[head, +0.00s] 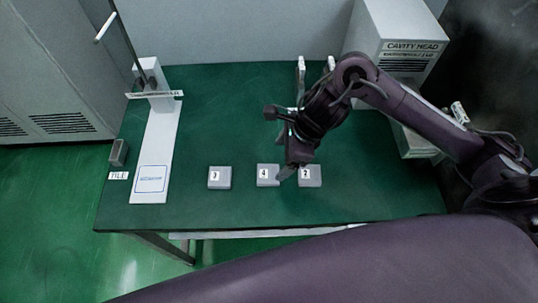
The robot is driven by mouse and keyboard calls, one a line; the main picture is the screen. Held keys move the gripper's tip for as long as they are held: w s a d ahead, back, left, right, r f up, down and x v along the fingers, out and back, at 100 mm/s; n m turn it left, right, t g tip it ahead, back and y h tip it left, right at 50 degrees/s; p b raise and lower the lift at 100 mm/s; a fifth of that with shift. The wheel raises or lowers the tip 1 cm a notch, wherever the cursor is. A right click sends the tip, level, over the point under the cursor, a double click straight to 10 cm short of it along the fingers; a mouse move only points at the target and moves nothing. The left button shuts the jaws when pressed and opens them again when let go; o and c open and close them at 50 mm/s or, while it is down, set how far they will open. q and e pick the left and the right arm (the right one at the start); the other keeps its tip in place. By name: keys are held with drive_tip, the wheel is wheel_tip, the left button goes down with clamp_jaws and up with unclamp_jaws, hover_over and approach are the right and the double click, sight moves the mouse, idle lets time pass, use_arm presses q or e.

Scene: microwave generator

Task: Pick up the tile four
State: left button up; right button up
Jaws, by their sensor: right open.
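The tile four (266,175) is a small grey block with a white label marked 4, lying on the green table. It is the middle one of a row, between tile 3 (219,177) on its left and tile 2 (311,177) on its right. My right gripper (291,172) comes in from the right and hangs over the gap between tile four and tile 2, close to the right side of tile four. It is open. I cannot tell whether it touches a tile. My left gripper is not in view.
The green table (235,115) is clear behind the tiles. A white stand (158,145) with a square pad is on the left, beside a small dark block (119,152) and a TILE label (118,176). A box labelled CAVITY HEAD (395,35) stands at the back right.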

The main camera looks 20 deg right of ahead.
sight(269, 173)
drive_tip(key=shift+w+a+f, duration=0.1)
drive_tip(key=shift+w+f, duration=0.3)
drive_tip(key=shift+f, duration=0.25)
drive_tip(key=f, duration=0.1)
drive_tip(key=s+a+f+p, duration=0.1)
drive_tip(key=a+f+p, duration=0.1)
drive_tip(key=shift+s+f, duration=0.15)
drive_tip(key=shift+f, duration=0.15)
drive_tip(key=shift+w+a+f, duration=0.1)
drive_tip(key=shift+w+f, duration=0.05)
drive_tip(key=shift+f, duration=0.35)
drive_tip(key=shift+w+a+f, duration=0.1)
drive_tip(key=shift+w+f, duration=0.05)
drive_tip(key=shift+f, duration=0.55)
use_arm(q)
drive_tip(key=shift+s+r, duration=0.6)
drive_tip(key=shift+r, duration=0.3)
use_arm(e)
drive_tip(key=c, duration=1.2)
